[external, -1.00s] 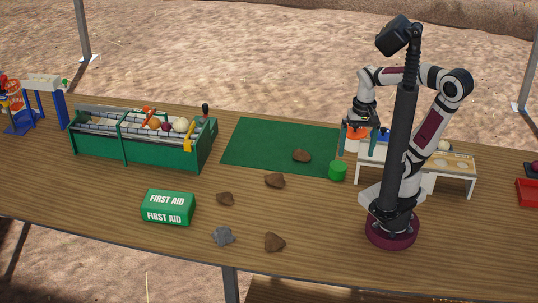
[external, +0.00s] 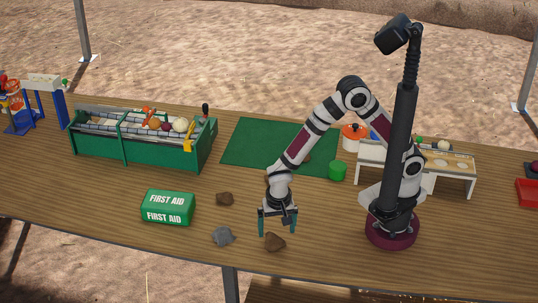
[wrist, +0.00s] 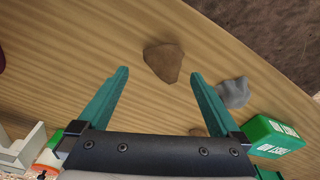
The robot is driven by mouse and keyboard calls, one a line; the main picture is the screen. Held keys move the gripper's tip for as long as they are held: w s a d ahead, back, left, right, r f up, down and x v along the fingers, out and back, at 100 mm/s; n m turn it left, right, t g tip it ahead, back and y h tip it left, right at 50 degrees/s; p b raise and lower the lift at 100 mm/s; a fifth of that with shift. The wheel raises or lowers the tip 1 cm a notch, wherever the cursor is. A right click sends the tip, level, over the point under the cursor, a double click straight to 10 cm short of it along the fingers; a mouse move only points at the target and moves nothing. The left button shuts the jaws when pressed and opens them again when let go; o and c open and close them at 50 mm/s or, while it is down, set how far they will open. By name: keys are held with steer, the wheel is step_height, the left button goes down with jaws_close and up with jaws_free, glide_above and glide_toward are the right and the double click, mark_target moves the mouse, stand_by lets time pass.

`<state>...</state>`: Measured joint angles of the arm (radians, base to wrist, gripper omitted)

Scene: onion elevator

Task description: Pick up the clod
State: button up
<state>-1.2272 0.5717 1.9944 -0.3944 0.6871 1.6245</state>
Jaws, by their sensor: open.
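A brown clod (external: 275,243) lies on the wooden table near its front edge. My gripper (external: 278,231) points down just above and behind it, open and empty. In the wrist view the clod (wrist: 163,62) lies ahead, roughly between the two spread fingertips (wrist: 160,73) and apart from both. Another brown clod (external: 225,198) lies farther left, near the first aid box. A further clod on the green mat is mostly hidden by my arm.
A grey stone (external: 223,236) lies left of the near clod, with the green first aid box (external: 167,207) beyond it.

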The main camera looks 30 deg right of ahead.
mark_target(275, 243)
steer(key=f, duration=0.5)
steer(key=shift+w+a, duration=0.1)
steer(key=shift+a, duration=0.1)
steer(key=c, duration=1.4)
steer(key=shift+r, duration=0.1)
